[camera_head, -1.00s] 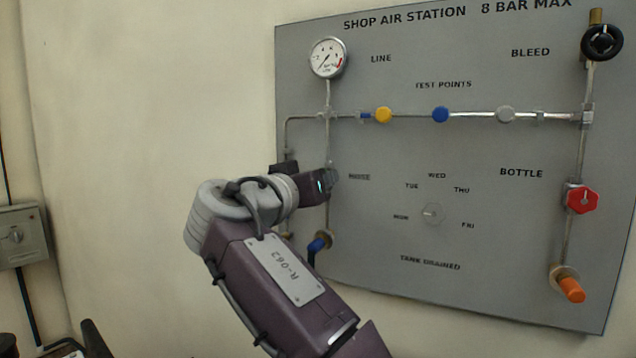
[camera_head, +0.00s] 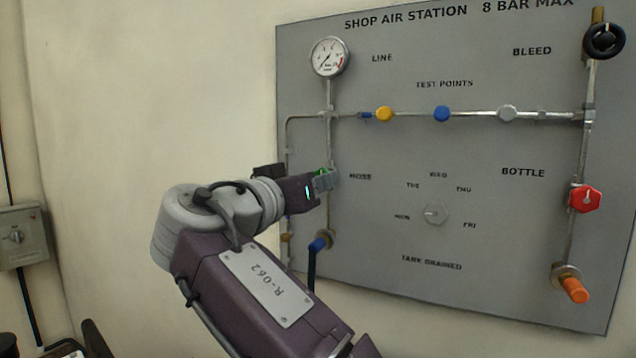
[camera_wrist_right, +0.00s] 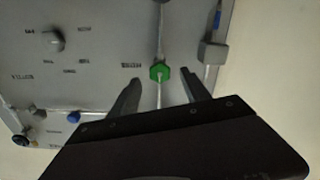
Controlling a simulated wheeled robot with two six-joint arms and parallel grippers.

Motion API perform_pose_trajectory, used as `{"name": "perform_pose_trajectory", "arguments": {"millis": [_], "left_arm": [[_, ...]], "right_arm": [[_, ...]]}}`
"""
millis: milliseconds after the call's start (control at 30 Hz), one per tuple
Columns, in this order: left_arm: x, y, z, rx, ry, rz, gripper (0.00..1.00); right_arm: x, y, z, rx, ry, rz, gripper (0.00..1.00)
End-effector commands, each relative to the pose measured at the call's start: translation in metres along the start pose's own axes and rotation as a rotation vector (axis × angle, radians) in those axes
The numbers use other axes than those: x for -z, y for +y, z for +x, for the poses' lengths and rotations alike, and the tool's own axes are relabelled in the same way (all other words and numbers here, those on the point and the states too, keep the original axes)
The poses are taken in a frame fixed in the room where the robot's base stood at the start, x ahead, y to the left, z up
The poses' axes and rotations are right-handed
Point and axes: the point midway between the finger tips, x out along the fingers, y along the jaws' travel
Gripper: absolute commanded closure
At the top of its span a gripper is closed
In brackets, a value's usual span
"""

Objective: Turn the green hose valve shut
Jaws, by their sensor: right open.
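The green hose valve (camera_wrist_right: 159,72) is a small faceted knob on a vertical pipe. In the wrist view it sits between the two fingertips of my right gripper (camera_wrist_right: 160,77), which is open, with a visible gap on each side. In the head view my right gripper (camera_head: 323,181) is at the HOSE label, and only a sliver of the green valve (camera_head: 321,173) shows behind its fingers. I cannot tell how far the fingertips are from the valve in depth. My left gripper is not in view.
The grey panel (camera_head: 390,280) carries a gauge (camera_head: 329,57), a red bottle valve (camera_head: 585,198), a black bleed handwheel (camera_head: 604,41) and an orange-capped outlet (camera_head: 574,289). A blue-collared hose fitting (camera_head: 319,244) is below my right gripper.

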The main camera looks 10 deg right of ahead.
Motion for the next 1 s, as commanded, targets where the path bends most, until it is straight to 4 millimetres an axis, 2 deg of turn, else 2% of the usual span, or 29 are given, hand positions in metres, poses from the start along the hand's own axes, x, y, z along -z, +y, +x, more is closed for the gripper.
{"name": "perform_pose_trajectory", "arguments": {"millis": [100, 233, 367, 633, 900, 1000], "left_arm": [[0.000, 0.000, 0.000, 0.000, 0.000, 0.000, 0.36], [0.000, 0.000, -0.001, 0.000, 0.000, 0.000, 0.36], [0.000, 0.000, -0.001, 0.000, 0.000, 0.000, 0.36], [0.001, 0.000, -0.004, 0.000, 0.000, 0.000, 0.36], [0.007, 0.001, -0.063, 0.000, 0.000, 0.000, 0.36], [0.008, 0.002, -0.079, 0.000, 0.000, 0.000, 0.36]], "right_arm": [[0.001, -0.001, -0.027, 0.005, 0.002, 0.000, 0.45], [0.001, 0.000, -0.045, 0.002, 0.001, -0.001, 0.45], [0.000, 0.000, -0.052, -0.001, 0.000, 0.000, 0.45], [0.004, 0.001, -0.051, -0.001, 0.000, 0.000, 0.45], [0.061, 0.015, -0.051, -0.001, 0.000, 0.000, 0.45], [0.076, 0.019, -0.051, -0.001, 0.000, 0.000, 0.45]]}}
